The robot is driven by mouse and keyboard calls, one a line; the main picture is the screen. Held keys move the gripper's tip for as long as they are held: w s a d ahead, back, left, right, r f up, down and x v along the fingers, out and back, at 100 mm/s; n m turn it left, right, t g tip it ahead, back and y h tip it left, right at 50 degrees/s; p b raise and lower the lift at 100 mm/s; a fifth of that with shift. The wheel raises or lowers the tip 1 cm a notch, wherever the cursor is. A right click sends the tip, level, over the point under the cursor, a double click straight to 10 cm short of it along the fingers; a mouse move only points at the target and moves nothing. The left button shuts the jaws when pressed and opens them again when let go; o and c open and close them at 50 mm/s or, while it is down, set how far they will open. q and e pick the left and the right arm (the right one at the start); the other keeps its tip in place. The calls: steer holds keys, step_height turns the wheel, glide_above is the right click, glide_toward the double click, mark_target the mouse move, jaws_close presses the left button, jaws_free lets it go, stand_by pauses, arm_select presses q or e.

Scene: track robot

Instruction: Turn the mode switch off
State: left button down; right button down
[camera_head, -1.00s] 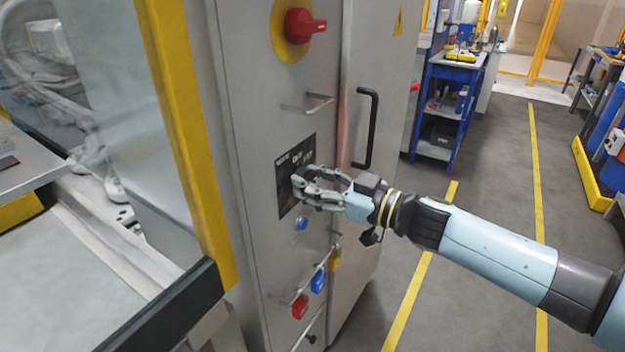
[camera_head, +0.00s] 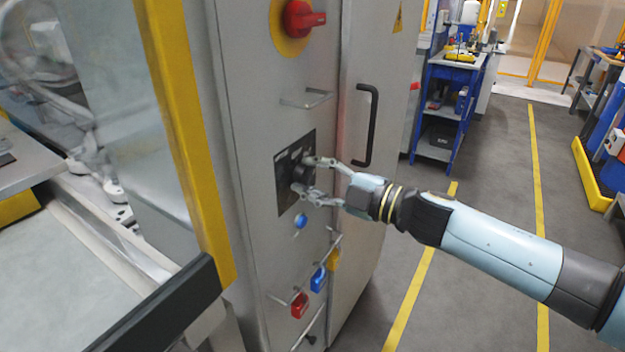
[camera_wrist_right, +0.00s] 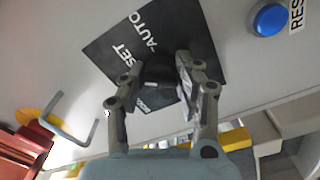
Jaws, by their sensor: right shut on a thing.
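The mode switch is a black knob (camera_head: 304,171) on a dark square plate (camera_head: 284,192) on the grey cabinet front. In the right wrist view the knob (camera_wrist_right: 159,70) sits between my fingers, and the plate (camera_wrist_right: 112,42) shows the white words "AUTO" and "SET". My right gripper (camera_head: 306,176) is at the plate, one finger above the knob and one below. In the wrist view my right gripper (camera_wrist_right: 160,76) is shut on the knob. The fingers partly hide the knob, so its exact pointing is hard to tell. My left gripper is out of view.
A red rotary handle (camera_head: 303,18) on a yellow disc is above. A blue button (camera_head: 300,221) is just below the plate. Red (camera_head: 299,306) and blue (camera_head: 318,279) padlocks hang lower. A black door handle (camera_head: 368,125) stands to the right.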

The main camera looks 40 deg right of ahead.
steer(key=shift+f+n+b, duration=0.1)
steer(key=shift+n+b, duration=1.2)
steer(key=shift+n, duration=2.3)
steer(key=c, duration=0.9)
jaws_free()
steer(key=shift+c, duration=0.2)
steer(key=v, duration=1.2)
